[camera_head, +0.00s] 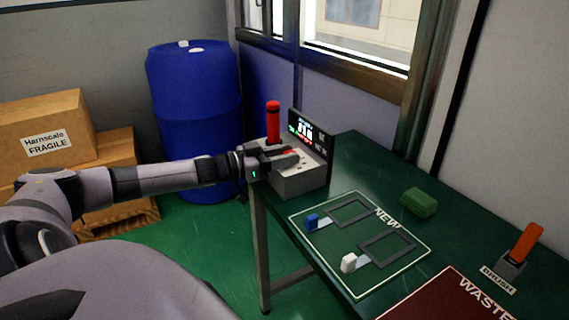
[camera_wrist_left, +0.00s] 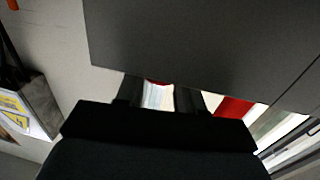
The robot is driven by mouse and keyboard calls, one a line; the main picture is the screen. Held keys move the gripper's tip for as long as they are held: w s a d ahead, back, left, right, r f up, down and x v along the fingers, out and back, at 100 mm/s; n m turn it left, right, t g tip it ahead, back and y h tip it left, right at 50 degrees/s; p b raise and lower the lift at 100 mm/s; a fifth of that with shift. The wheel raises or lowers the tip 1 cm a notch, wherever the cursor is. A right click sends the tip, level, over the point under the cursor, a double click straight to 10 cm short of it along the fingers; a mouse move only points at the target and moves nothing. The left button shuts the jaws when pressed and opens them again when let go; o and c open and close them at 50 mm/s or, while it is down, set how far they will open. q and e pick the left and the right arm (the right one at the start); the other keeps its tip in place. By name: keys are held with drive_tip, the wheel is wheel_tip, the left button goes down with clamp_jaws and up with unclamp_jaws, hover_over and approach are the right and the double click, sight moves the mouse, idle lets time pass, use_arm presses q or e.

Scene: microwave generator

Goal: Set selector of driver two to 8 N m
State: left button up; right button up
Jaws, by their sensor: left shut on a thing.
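A grey driver station (camera_head: 301,180) with a black upright display (camera_head: 311,133) stands at the near left corner of the green table. The display shows white and green characters, too small to read. A red-handled driver (camera_head: 273,121) stands upright at its left. My left gripper (camera_head: 290,160) is over the station's top, shut on a small part there that looks like the selector. In the left wrist view, a pale ribbed piece with a red edge shows between the fingers (camera_wrist_left: 159,96). The selector's setting is hidden. My right gripper is not in view.
A green mat marked NEW (camera_head: 337,276) holds blue and white pieces with dark frames. A green block (camera_head: 419,203), an orange-handled brush (camera_head: 527,243) and a red WASTE area (camera_head: 440,301) are farther right. A blue barrel (camera_head: 197,125) and cardboard boxes (camera_head: 45,138) stand at the left.

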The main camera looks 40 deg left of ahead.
use_arm(q)
drive_tip(key=shift+a+m+h+b, duration=0.1)
drive_tip(key=shift+m+h+b, duration=0.2)
drive_tip(key=shift+h+b, duration=0.1)
drive_tip(key=shift+g, duration=0.3)
drive_tip(key=shift+m+h+b, duration=0.3)
drive_tip(key=shift+h+b, duration=0.05)
drive_tip(key=shift+h, duration=0.05)
drive_tip(key=shift+w, duration=0.1)
drive_tip(key=o, duration=1)
drive_tip(key=shift+o, duration=0.2)
